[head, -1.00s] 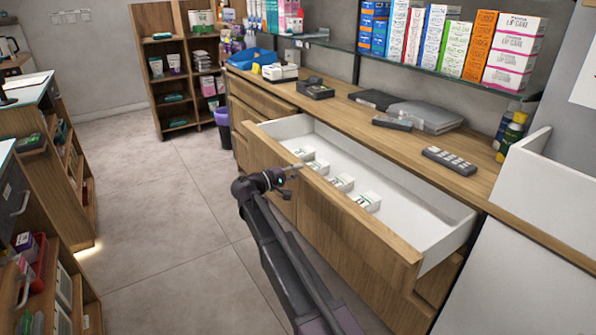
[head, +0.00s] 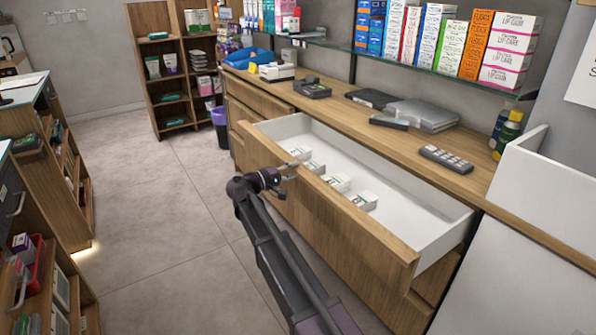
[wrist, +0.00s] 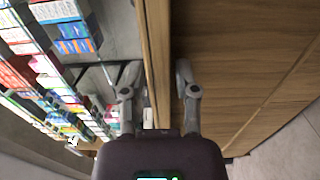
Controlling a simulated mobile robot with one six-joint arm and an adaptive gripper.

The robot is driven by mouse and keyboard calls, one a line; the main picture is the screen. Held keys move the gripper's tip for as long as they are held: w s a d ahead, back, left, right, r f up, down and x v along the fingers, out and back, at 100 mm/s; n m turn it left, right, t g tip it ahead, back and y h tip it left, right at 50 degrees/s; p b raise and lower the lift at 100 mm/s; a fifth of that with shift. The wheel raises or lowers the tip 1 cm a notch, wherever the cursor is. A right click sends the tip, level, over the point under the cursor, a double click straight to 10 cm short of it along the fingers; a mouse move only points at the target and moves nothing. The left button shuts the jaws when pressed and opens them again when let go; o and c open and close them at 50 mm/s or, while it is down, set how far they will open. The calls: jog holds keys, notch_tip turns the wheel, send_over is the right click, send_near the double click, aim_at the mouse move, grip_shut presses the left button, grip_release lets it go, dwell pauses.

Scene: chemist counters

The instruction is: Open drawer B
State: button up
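A wide wooden drawer with a white inside (head: 400,205) stands pulled out far from the counter, with several small white boxes (head: 338,182) in a row behind its front. No letter shows on it, so I cannot tell if it is drawer B. My gripper (head: 287,176) is at the top edge of the drawer front, toward its far end. In the wrist view my gripper (wrist: 157,80) has its fingers apart, one on each side of the top edge of the drawer front (wrist: 157,50). Contact of the fingertips with the wood is unclear.
The counter (head: 350,112) holds a calculator-like keypad (head: 446,159), a closed laptop-like device (head: 423,115) and a card terminal (head: 312,89). A glass shelf of boxes is above. Shelving units stand at left and back, with a purple bin (head: 221,126). The floor (head: 150,220) between is clear.

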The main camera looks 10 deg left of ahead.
jog(key=v, duration=1.2)
jog(key=shift+s, duration=0.1)
